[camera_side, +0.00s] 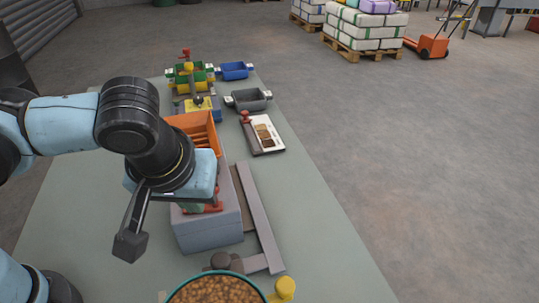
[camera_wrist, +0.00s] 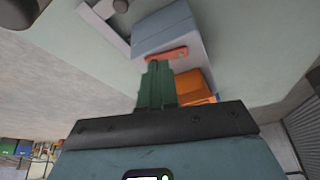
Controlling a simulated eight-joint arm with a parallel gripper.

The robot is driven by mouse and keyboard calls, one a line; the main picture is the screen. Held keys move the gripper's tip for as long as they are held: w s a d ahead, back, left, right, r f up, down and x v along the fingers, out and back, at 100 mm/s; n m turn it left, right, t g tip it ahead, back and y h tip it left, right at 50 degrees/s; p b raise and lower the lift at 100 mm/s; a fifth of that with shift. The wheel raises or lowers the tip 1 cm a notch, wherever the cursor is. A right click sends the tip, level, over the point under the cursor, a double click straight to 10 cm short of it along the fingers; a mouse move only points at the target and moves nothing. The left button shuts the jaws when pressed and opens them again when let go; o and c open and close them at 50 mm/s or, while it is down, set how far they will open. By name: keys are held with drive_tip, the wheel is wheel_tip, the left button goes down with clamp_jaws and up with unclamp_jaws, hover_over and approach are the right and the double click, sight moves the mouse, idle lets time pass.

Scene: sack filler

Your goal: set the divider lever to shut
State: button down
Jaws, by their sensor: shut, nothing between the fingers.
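A short red-orange bar (camera_wrist: 167,54), which looks like the divider lever, sits on the face of a grey box (camera_wrist: 167,28). In the side view my gripper (camera_side: 191,208) is mostly hidden by the wrist. The lever's setting cannot be read.
An orange hopper (camera_side: 196,125) stands behind the grey box (camera_side: 208,233). A grey-brown rail frame (camera_side: 259,217) lies to its right. A bowl of brown grains (camera_side: 216,290) and a yellow knob (camera_side: 285,287) are at the front. A card tray (camera_side: 264,136) lies farther back.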

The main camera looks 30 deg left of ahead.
drive_tip(key=s+v, duration=0.1)
drive_tip(key=v, duration=0.9)
drive_tip(key=shift+s+f, duration=0.2)
drive_tip(key=c, duration=1.5)
unclamp_jaws()
drive_tip(key=shift+d+r, duration=0.2)
drive_tip(key=shift+r, duration=0.1)
drive_tip(key=o, duration=0.5)
drive_tip(key=shift+w+a+r+m+g, duration=0.15)
drive_tip(key=shift+w+m+g, duration=0.3)
drive_tip(key=shift+m, duration=0.65)
drive_tip(key=shift+o, duration=0.3)
drive_tip(key=w+a+r+m+g+h, duration=0.1)
drive_tip(key=w+a+m+g, duration=0.1)
drive_tip(key=w+m, duration=0.5)
drive_tip(key=m, duration=0.6)
drive_tip(key=shift+w+r+g+h, duration=0.2)
drive_tip(key=shift+r+g+h, duration=0.05)
drive_tip(key=shift+g+h, duration=0.1)
drive_tip(key=f+m, duration=0.1)
drive_tip(key=f, duration=0.3)
drive_tip(key=w+f+m, duration=0.1)
drive_tip(key=f, duration=0.3)
drive_tip(key=f+m, duration=0.1)
drive_tip(key=f, duration=0.2)
drive_tip(key=shift+w+a+f+m, duration=0.3)
drive_tip(key=shift+w+a+f, duration=0.05)
drive_tip(key=shift+a+f, duration=0.05)
